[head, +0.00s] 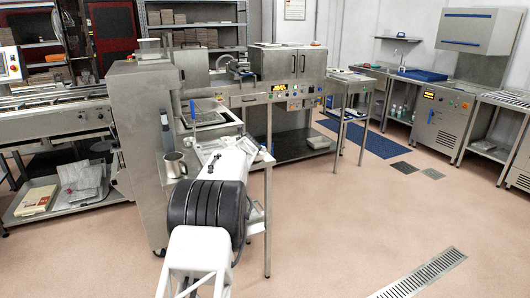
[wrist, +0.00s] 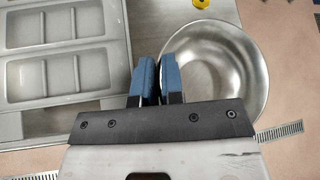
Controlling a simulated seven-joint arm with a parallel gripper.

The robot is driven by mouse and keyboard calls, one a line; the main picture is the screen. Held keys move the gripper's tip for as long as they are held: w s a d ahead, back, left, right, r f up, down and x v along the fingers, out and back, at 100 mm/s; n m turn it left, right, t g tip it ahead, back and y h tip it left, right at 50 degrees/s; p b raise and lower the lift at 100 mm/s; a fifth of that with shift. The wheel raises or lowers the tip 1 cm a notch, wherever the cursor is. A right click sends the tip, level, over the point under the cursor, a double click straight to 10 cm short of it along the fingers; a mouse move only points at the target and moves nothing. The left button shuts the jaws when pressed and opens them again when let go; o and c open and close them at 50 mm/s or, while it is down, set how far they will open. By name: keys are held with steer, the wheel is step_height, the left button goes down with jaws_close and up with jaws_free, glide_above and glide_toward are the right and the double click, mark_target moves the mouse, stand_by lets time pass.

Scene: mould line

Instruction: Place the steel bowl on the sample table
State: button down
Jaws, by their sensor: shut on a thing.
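The steel bowl (wrist: 238,70) is a round, shiny, empty bowl at the right of the wrist view. My gripper (wrist: 160,75) has its two blue fingers close together at the bowl's left rim, shut on that rim. In the head view my arm hides most of the fingers and the bowl. I cannot tell from the wrist view whether the bowl touches the surface below it. A small steel side table (head: 352,78) stands right of the main bench; no label shows whether it is the sample table.
A pale moulded tray (wrist: 60,75) with several compartments lies left of the gripper. A yellow ring-like thing (wrist: 201,4) is at the top. A steel mug (head: 174,165) stands left of my arm. A steel bench with an oven cabinet (head: 290,62) is behind. The floor at right is open.

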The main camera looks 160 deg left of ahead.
steer(key=c, duration=1.2)
jaws_free()
steer(key=shift+w+r, duration=0.15)
steer(key=shift+v, duration=5.8)
steer(key=shift+o, duration=0.2)
steer(key=shift+d, duration=0.1)
